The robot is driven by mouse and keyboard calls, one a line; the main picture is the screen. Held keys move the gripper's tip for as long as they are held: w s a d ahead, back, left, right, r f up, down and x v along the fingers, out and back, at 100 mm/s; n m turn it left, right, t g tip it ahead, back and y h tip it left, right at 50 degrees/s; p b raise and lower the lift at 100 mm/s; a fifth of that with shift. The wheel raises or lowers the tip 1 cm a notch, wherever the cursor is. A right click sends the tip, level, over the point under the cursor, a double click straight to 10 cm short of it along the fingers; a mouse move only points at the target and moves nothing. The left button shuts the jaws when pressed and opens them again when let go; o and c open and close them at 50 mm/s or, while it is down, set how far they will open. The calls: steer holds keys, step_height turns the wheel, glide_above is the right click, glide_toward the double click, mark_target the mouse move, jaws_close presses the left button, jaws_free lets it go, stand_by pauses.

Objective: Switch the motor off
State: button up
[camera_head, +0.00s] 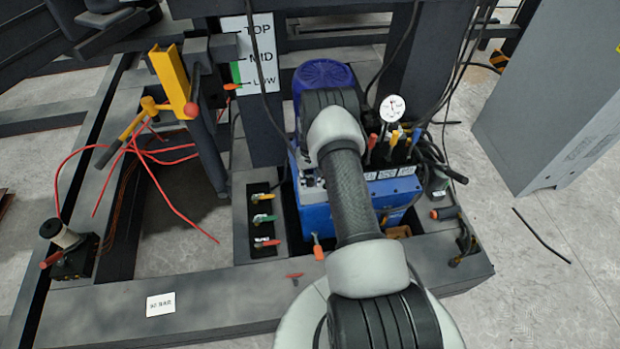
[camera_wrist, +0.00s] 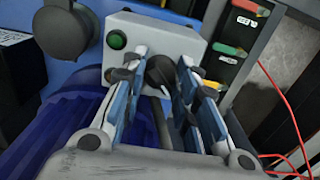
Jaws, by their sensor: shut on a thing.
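A pale grey switch box (camera_wrist: 185,38) shows in the wrist view, with a green button (camera_wrist: 116,40) at its left and a dark rotary knob (camera_wrist: 160,70) at its middle. My gripper (camera_wrist: 163,66) is shut on the knob, one finger on each side. The knob's pointing direction is hard to read between the fingers. The motor's ribbed blue-purple housing (camera_head: 322,74) shows in the head view, and below left in the wrist view (camera_wrist: 65,135). My arm hides the gripper and switch box in the head view.
Lever switches with yellow, green and red handles (camera_head: 263,218) stand left of the blue unit (camera_head: 317,217). A pressure gauge (camera_head: 392,108), coloured levers and black cables crowd its right. Red wires (camera_head: 150,165) loop at left. A grey cabinet (camera_head: 560,100) stands at right.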

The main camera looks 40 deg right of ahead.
mark_target(310, 178)
steer(key=o, duration=1.1)
steer(key=shift+r, duration=0.1)
step_height(310, 178, up, 12)
steer(key=shift+f, duration=0.1)
